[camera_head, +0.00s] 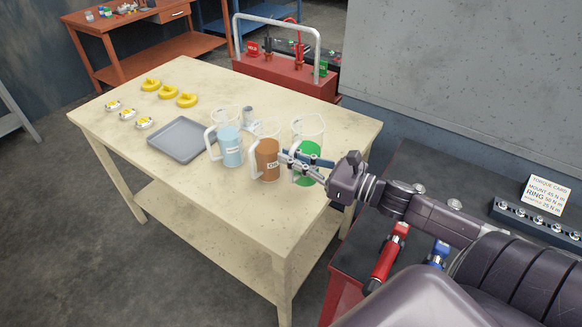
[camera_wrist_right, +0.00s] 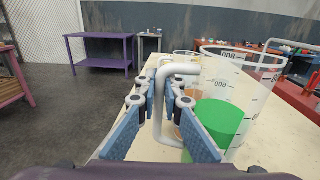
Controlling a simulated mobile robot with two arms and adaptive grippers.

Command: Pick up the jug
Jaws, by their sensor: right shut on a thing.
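Three clear measuring jugs with white handles stand in a row on the cream table (camera_head: 222,215). One holds light blue liquid (camera_head: 231,152), one brown liquid (camera_head: 268,166) and one green liquid. My right gripper (camera_head: 298,160) reaches in from the right at the green jug (camera_head: 309,128), overlapping its lower part. In the wrist view, the blue pads of my right gripper (camera_wrist_right: 166,112) are shut around the white handle of the green jug (camera_wrist_right: 225,100). The jug looks upright; whether its base touches the table is hidden. My left gripper is not in view.
A small grey cup (camera_head: 248,113) stands behind the jugs. A dark bench (camera_head: 410,170) is at the right. The table's front is clear.

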